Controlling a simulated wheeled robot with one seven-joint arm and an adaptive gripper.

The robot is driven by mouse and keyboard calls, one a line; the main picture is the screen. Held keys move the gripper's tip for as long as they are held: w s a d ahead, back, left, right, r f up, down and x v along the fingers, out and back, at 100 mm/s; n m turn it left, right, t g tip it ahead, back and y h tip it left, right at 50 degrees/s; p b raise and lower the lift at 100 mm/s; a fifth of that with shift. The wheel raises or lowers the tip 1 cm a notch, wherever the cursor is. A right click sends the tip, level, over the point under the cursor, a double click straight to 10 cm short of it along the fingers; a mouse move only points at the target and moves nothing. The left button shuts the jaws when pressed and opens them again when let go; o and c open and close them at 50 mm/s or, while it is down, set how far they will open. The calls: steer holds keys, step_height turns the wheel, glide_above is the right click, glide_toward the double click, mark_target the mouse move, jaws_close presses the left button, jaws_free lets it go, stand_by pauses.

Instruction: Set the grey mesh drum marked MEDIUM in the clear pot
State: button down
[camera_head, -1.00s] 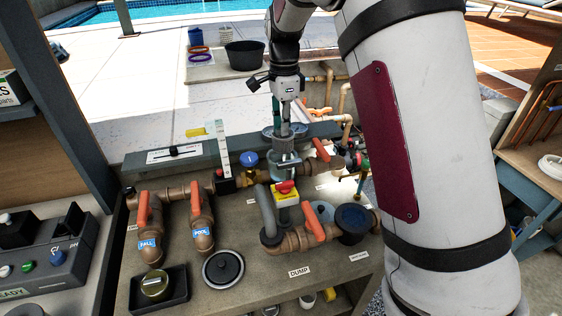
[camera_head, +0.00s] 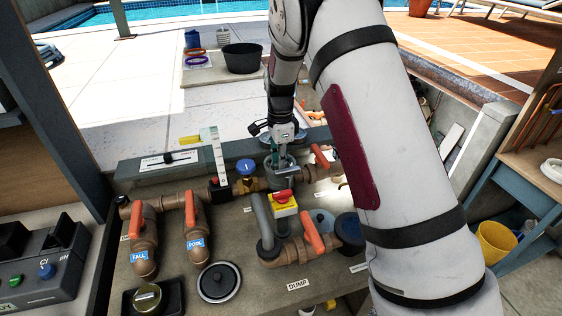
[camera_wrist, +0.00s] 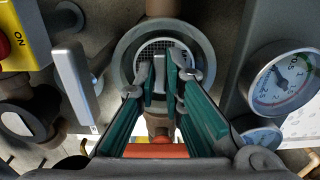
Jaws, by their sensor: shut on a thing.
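My gripper (camera_head: 277,157) points straight down at the clear pot (camera_head: 270,181) in the pipework at the middle of the bench. In the wrist view its green-sided fingers (camera_wrist: 163,73) are shut on the upright grip of the grey mesh drum (camera_wrist: 153,46). The drum's mesh top shows inside the round grey rim of the pot (camera_wrist: 123,52). The drum is down within the pot's mouth; whether it touches the bottom is hidden. The MEDIUM mark is not readable. In the head view the fingers and pot hide most of the drum.
Orange-handled valves (camera_head: 313,236) and a yellow box with a red knob (camera_head: 284,203) stand close in front of the pot. A blue-topped valve (camera_head: 247,167) is left of it. A round black-knobbed lid (camera_head: 219,282) lies at the front. A pressure gauge (camera_wrist: 283,78) is near the gripper.

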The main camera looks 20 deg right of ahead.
steer(key=shift+f, duration=0.35)
steer(key=shift+f, duration=0.15)
steer(key=c, duration=1.7)
jaws_free()
